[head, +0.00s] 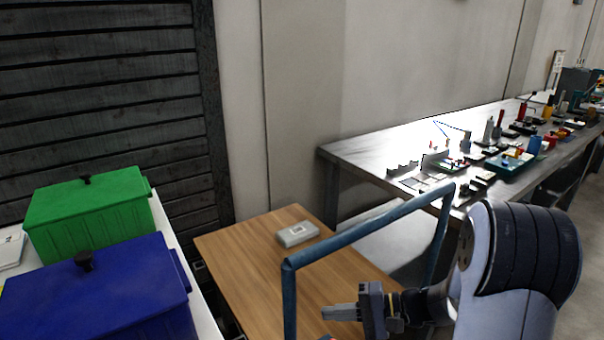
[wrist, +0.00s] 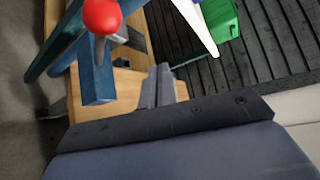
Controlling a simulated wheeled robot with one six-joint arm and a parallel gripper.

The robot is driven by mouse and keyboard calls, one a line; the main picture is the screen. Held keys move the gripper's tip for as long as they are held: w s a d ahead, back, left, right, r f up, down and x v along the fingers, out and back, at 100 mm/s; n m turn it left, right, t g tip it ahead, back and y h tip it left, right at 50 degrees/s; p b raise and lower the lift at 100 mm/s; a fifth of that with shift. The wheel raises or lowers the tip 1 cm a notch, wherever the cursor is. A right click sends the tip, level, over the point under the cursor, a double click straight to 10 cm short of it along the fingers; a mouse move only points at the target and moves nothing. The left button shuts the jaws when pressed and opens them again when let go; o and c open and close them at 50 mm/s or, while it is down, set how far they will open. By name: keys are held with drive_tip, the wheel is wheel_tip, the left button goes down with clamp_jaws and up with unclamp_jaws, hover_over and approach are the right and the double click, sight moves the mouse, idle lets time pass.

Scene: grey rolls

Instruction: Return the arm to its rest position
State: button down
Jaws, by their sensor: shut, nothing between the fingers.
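My gripper (head: 341,313) is at the lower middle of the head view, in front of the wooden table and pointing left. It is shut and empty. In the wrist view my gripper (wrist: 158,84) shows as grey fingers together, with the wooden table (wrist: 124,84) behind them. My arm fills the lower right of the head view.
A blue bar frame (head: 370,232) stands close to my arm. Green (head: 88,215) and blue (head: 100,290) lidded bins stand left. A cluttered metal workbench (head: 345,150) is behind right.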

drive_tip(key=s+d+f+n+y+b, duration=0.1)
drive_tip(key=s+d+b, duration=0.3)
drive_tip(key=d, duration=0.6)
drive_tip(key=w+a+r+m+h+p, duration=0.1)
drive_tip(key=w+a+p, duration=0.1)
drive_tip(key=a+p, duration=0.3)
drive_tip(key=w+a+m+h+p, duration=0.1)
drive_tip(key=w+a+p, duration=0.25)
drive_tip(key=a, duration=0.45)
drive_tip(key=shift+m+g+h, duration=0.5)
drive_tip(key=shift+g+h, duration=0.2)
drive_tip(key=shift+g, duration=0.2)
drive_tip(key=w+p, duration=0.1)
drive_tip(key=w+d+f+p, duration=0.1)
drive_tip(key=p, duration=0.1)
drive_tip(key=w+f+p, duration=0.1)
drive_tip(key=shift+w+d, duration=0.3)
drive_tip(key=shift+d, duration=0.05)
